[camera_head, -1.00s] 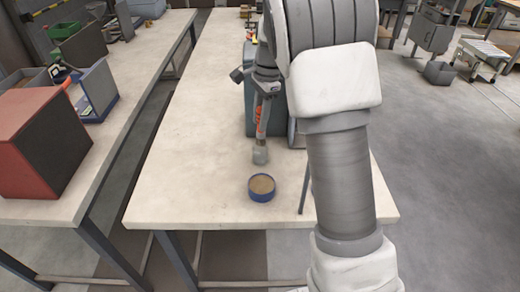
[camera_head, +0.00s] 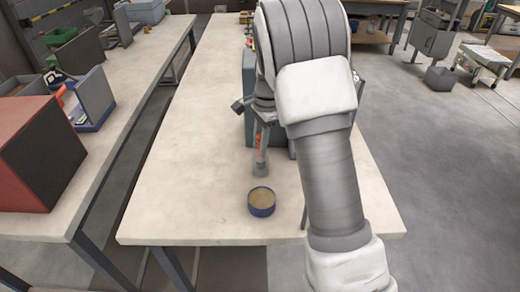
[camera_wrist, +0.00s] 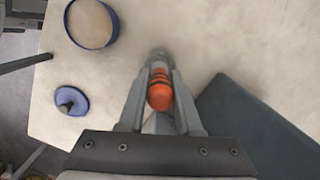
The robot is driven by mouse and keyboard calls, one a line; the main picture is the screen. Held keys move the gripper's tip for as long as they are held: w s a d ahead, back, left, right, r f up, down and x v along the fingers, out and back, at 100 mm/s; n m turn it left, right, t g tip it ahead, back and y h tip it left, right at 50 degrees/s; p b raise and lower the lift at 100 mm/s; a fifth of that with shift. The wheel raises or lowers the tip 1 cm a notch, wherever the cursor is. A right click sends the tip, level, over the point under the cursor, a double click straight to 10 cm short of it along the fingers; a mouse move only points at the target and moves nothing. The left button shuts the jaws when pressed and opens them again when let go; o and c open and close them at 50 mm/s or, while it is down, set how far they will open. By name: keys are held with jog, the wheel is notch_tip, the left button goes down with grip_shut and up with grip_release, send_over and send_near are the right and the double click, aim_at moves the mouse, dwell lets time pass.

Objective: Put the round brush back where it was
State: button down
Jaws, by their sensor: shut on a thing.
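The round brush (camera_wrist: 159,93) has an orange handle and a grey lower end. It also shows in the head view (camera_head: 260,167), upright over the near part of the table. My gripper (camera_wrist: 159,80) is shut on its handle, with a finger on each side. I cannot tell whether the brush's lower end touches the table. In the head view my arm hides part of the gripper.
An open blue tub (camera_head: 261,203) with tan contents stands just in front of the brush. A blue lid with a dark knob (camera_wrist: 70,101) lies nearby. A teal box (camera_wrist: 255,125) stands close beside the gripper. The table (camera_head: 190,190) is clear to the left.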

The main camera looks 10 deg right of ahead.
jog(key=shift+f, duration=0.95)
jog(key=shift+f, duration=0.1)
jog(key=shift+f, duration=0.15)
jog(key=c, duration=0.6)
grip_release()
